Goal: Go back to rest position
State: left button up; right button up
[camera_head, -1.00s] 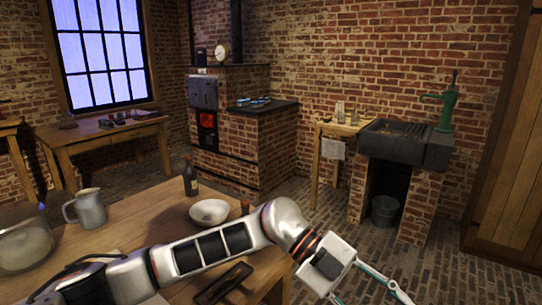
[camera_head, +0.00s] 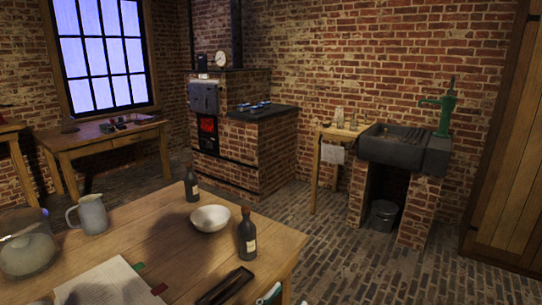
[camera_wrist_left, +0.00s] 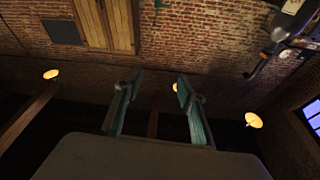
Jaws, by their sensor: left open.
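My left gripper (camera_wrist_left: 159,80) shows in the left wrist view with its two teal fingers apart and nothing between them. In the head view only a small teal piece of it (camera_head: 270,294) shows at the bottom edge, by the near right corner of the wooden table (camera_head: 150,245). The rest of the left arm is out of the head view. My right gripper is in neither view.
On the table are two dark bottles (camera_head: 247,236) (camera_head: 192,184), a white bowl (camera_head: 210,218), a grey jug (camera_head: 90,214), a glass jar (camera_head: 27,243), papers (camera_head: 108,284) and a dark tray (camera_head: 225,286). Open brick floor (camera_head: 330,255) lies right of the table.

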pick_arm(q)
jog(key=s+a+f+n+g+y, duration=0.1)
jog(key=s+a+f+n+y, duration=0.15)
jog(key=a+f, duration=0.4)
jog(key=s+a+f+n+y, duration=0.25)
jog(key=a+f+y, duration=0.2)
jog(key=f, duration=0.35)
jog(key=s+a+f+g+y, duration=0.4)
jog(key=s+a+f, duration=0.8)
jog(key=s, duration=0.2)
jog(key=shift+s+f+g+p, duration=0.15)
jog(key=shift+f+g+p, duration=0.2)
jog(key=shift+g+p, duration=0.1)
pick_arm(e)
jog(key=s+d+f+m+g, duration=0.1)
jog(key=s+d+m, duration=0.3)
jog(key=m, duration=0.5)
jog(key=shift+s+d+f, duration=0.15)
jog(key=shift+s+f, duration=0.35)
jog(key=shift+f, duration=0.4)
